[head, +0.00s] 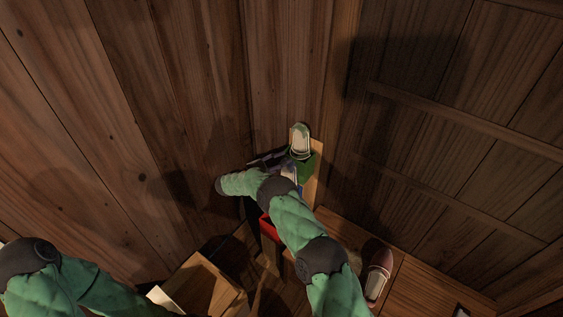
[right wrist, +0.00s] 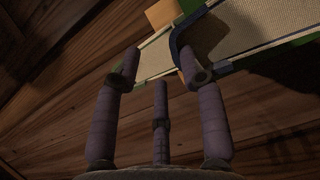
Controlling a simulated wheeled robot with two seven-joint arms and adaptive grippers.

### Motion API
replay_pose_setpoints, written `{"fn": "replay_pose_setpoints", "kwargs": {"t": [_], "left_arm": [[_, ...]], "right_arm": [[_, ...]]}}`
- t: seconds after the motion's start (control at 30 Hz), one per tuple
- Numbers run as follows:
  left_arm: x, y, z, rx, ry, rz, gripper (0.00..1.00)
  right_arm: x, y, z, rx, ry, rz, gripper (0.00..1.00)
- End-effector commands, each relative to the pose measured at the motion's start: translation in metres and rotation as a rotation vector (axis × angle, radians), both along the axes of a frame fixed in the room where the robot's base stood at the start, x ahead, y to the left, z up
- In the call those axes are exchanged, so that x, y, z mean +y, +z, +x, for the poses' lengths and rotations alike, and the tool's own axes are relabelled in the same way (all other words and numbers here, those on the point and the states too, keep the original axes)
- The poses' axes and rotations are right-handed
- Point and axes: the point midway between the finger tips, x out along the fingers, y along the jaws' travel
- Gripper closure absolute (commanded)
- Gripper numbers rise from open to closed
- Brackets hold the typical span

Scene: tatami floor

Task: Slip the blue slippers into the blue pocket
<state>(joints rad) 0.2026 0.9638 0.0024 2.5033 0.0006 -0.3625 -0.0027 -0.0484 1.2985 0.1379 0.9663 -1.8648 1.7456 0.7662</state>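My right arm reaches up the middle of the head view to a pocket rack against the wall. The blue slippers (head: 290,172) show only as a small pale, blue-edged patch beside my right wrist. In the right wrist view, a beige sole with blue trim (right wrist: 154,59) lies at the fingertips of my right gripper (right wrist: 158,62). The fingers stand apart on either side of it; the grip on it is unclear. The blue pocket is mostly hidden by my arm and cannot be made out. My left arm shows at bottom left, its gripper out of view.
A green pocket (head: 306,170) holds upright pale slippers (head: 300,138) close beside my right wrist. A red pocket (head: 269,228) is lower down. Red-brown slippers (head: 377,273) lie on a wooden surface (head: 425,289) at right. Wooden walls close in behind the rack.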

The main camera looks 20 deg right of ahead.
Motion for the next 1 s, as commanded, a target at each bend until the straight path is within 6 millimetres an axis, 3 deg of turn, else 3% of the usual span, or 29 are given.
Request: {"fn": "replay_pose_setpoints", "kwargs": {"t": [0.23, 0.7, 1.0], "left_arm": [[0.000, 0.000, 0.000, 0.000, 0.000, 0.000, 0.60], [0.000, 0.000, 0.000, 0.000, 0.000, 0.000, 0.60], [0.000, 0.000, 0.000, 0.000, 0.000, 0.000, 0.60]], "right_arm": [[0.011, 0.000, -0.001, 0.000, 0.003, 0.000, 0.60], [0.096, 0.001, -0.013, 0.000, 0.002, -0.001, 0.60], [0.119, 0.002, -0.016, 0.001, 0.000, 0.000, 0.60]]}}
